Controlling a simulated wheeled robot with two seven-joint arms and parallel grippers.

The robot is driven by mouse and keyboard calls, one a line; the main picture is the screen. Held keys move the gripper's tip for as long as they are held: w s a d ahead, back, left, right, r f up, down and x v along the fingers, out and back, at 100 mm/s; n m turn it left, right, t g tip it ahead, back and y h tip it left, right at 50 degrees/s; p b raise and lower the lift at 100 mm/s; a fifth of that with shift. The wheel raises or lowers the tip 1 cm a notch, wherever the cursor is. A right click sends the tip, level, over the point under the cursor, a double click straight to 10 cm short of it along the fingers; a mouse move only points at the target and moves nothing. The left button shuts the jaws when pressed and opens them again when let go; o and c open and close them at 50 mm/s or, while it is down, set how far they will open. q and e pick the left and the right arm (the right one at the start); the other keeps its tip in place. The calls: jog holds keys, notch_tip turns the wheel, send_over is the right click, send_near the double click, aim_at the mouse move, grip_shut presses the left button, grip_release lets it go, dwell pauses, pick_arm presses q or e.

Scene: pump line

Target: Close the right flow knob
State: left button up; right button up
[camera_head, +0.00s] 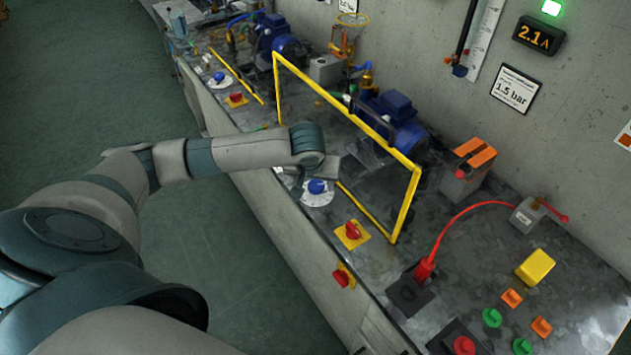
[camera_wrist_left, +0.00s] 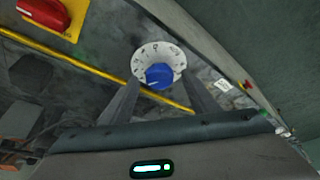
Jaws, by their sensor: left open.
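The right flow knob (camera_head: 317,186) is a blue knob on a white round dial with dark marks, on the grey bench near its front edge. In the left wrist view the blue knob (camera_wrist_left: 158,75) sits between my fingertips, with the dial (camera_wrist_left: 152,53) around it. My left gripper (camera_head: 325,170) is over the knob; its fingers (camera_wrist_left: 161,82) are open, one on each side. I cannot tell whether they touch it. My right gripper is not in view.
A yellow guard frame (camera_head: 347,113) stands just behind the knob, before a blue pump (camera_head: 395,118). A red switch on a yellow plate (camera_head: 352,231) is close by to the right. A second blue knob (camera_head: 218,77) is farther left. A red cable (camera_head: 460,218) arches at right.

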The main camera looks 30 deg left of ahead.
pick_arm(q)
jog(key=shift+w+f, duration=0.15)
jog(key=shift+f, duration=0.2)
jog(key=c, duration=1)
jog(key=shift+c, duration=0.2)
